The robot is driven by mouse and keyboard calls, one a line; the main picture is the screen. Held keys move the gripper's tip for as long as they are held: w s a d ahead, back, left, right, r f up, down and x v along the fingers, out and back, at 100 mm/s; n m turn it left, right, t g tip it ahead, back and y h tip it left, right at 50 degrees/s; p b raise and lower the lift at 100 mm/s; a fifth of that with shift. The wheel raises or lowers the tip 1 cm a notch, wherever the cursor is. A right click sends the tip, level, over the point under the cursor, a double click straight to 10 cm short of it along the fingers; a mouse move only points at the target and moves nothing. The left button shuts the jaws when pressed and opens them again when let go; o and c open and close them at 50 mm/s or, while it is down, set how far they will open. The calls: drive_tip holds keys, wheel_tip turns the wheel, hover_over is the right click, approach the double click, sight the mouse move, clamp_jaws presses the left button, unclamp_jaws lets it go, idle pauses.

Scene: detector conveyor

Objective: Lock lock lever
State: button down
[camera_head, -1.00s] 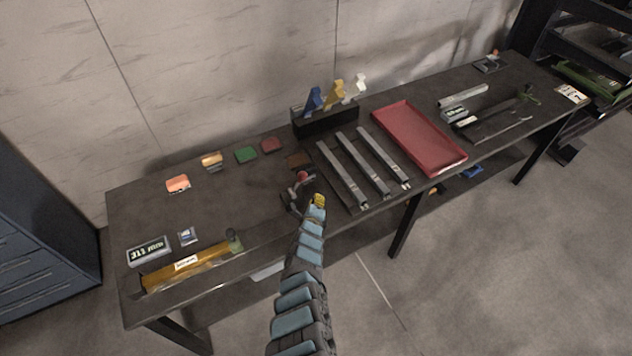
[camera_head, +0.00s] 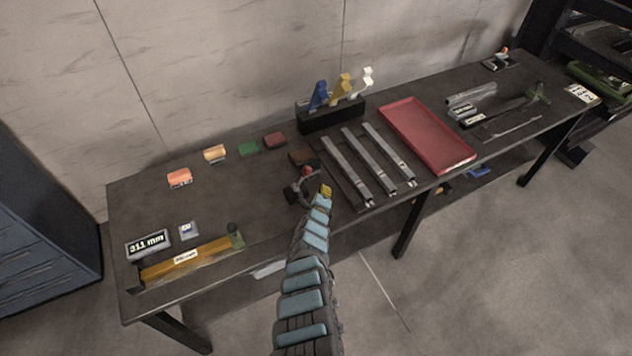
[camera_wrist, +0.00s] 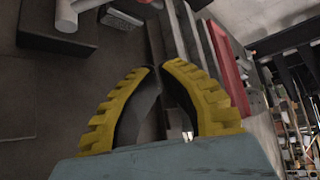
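A small dark fixture (camera_head: 296,194) with a red-tipped lever (camera_head: 306,171) stands near the front edge of the bench, left of the grey rails. I cannot tell for certain whether this is the lock lever or what position it is in. My gripper (camera_head: 326,189) is just right of the fixture, apparently apart from it. In the wrist view, the yellow-ridged fingers of my gripper (camera_wrist: 157,68) curve together with their tips meeting, and nothing shows held. A grey cylindrical part (camera_wrist: 67,14) on a dark block shows at the upper left of that view.
Grey rails (camera_head: 345,166) lie right of my gripper, with a red tray (camera_head: 430,137) beyond. A rack of blue, yellow and white levers (camera_head: 331,117) stands behind. Coloured blocks (camera_head: 214,153) line the back left. A display reading 311 mm (camera_head: 148,244) and an amber bar (camera_head: 190,260) lie front left.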

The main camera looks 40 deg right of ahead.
sight(303, 177)
drive_tip(key=shift+b+x, duration=3.4)
drive_tip(key=shift+b, duration=1)
drive_tip(key=shift+w, duration=0.15)
drive_tip(key=shift+w+a+r+p, duration=0.3)
drive_tip(key=shift+w+a+r, duration=0.25)
drive_tip(key=shift+a+r, duration=0.25)
drive_tip(key=shift+w+a+r, duration=0.25)
drive_tip(key=shift+w+a, duration=0.15)
drive_tip(key=shift+a, duration=0.15)
